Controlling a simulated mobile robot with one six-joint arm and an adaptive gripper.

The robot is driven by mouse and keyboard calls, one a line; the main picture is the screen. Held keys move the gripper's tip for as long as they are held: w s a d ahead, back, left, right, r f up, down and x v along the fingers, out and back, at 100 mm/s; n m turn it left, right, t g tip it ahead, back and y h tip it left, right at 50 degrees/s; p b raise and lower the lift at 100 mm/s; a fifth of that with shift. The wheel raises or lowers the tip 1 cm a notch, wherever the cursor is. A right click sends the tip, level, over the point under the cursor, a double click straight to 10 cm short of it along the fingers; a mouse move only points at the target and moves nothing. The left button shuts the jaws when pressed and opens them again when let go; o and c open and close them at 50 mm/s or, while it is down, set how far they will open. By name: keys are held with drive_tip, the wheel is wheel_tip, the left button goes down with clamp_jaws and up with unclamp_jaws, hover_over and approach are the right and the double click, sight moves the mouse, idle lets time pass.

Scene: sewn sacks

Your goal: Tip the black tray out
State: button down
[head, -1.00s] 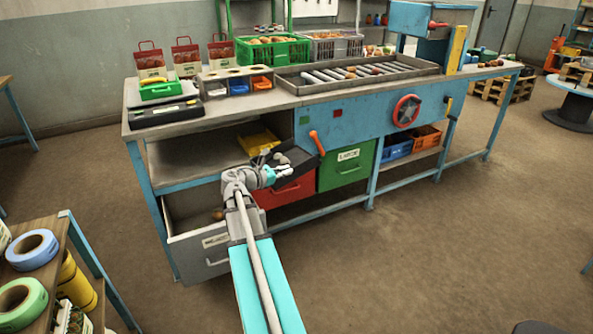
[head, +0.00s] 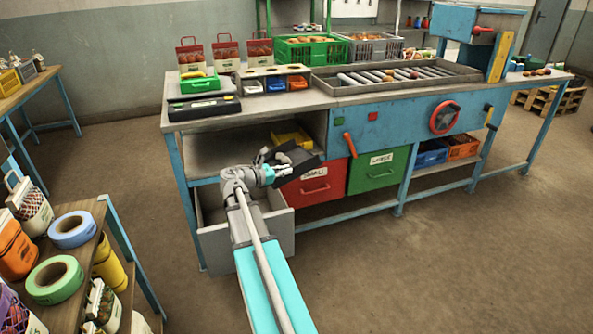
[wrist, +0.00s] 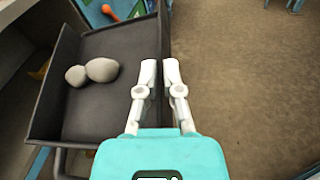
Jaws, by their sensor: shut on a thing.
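The black tray (head: 308,163) is held up in front of the workbench's lower shelf, near the open grey drawer. In the wrist view the black tray (wrist: 105,112) fills the left side. Two pale grey rounded lumps (wrist: 102,70) lie touching each other on its floor, towards its left side. My gripper (wrist: 160,66) is shut on the tray's right-hand wall. In the head view my gripper (head: 282,171) is small and partly merges with the tray, so its grip shows poorly there.
The grey drawer (head: 282,220) stands open below my arm. A red bin (head: 315,186) and a green bin (head: 376,171) sit to its right. An orange lever (head: 350,145) hangs near the tray. A shelf with tape rolls (head: 72,230) is at left. Floor at right is clear.

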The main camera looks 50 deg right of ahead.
drive_tip(key=w+a+n+t+h, duration=0.1)
drive_tip(key=w+a+t, duration=0.1)
drive_tip(key=w+a, duration=0.7)
drive_tip(key=w+a+n+t, duration=0.1)
drive_tip(key=w+a, duration=0.5)
drive_tip(key=w, duration=0.6)
wheel_tip(320, 180, down, 14)
drive_tip(key=y+b, duration=0.1)
drive_tip(key=b, duration=1.1)
drive_tip(key=shift+w+d+b, duration=0.25)
drive_tip(key=shift+d+b, duration=0.05)
drive_tip(key=shift+b, duration=0.05)
idle(0.4)
drive_tip(key=shift+d+r+t+y+p, duration=0.15)
drive_tip(key=shift+t+y+p, duration=0.15)
drive_tip(key=shift+p, duration=0.35)
